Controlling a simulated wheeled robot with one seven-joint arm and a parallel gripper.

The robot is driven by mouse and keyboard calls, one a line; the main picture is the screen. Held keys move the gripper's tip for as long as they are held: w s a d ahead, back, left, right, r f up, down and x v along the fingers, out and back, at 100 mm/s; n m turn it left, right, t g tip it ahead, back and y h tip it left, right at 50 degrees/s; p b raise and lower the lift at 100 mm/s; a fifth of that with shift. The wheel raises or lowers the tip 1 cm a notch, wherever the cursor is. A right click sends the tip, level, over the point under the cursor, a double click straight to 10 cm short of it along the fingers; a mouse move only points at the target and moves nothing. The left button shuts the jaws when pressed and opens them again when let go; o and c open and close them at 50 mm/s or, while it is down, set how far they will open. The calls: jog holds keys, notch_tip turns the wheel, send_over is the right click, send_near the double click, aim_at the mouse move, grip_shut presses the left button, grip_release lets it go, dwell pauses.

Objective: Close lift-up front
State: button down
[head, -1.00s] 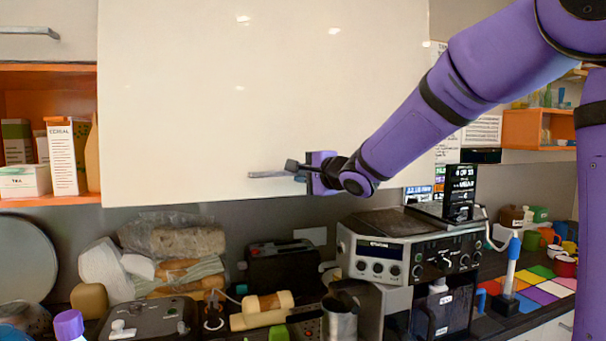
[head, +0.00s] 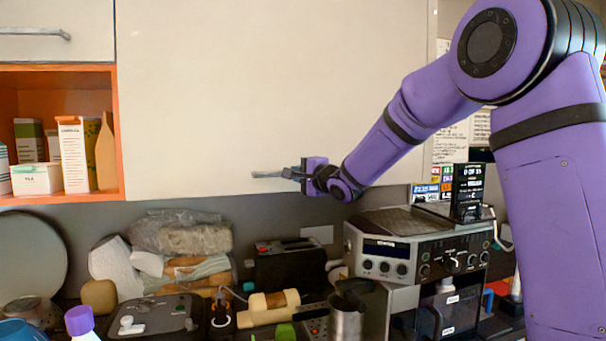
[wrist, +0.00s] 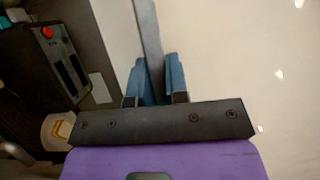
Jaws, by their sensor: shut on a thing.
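The lift-up front (head: 240,90) is a large cream panel hanging over the counter in the head view. Its face looks almost upright, and its lower edge runs above the coffee machine. Its grey bar handle (head: 268,175) sits near the lower edge. My gripper (head: 293,173) is at the right part of this handle, shut on it. In the wrist view the two blue-grey fingers (wrist: 156,82) lie on either side of the handle bar (wrist: 150,35), with the panel face (wrist: 240,60) to the right. The inside of the cabinet is hidden behind the front.
An orange open shelf (head: 122,150) with boxes adjoins on the left. Below stand a coffee machine (head: 420,245), a black toaster (head: 290,265), bread bags (head: 180,240) and a metal jug (head: 346,315). A gap of wall separates the front from these things.

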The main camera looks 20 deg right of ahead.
jog(key=shift+w+r, duration=0.15)
jog(key=shift+w, duration=0.2)
jog(key=c, duration=1.1)
grip_release()
jog(key=shift+w+f, duration=0.1)
jog(key=shift+f, duration=0.1)
jog(key=v, duration=1.1)
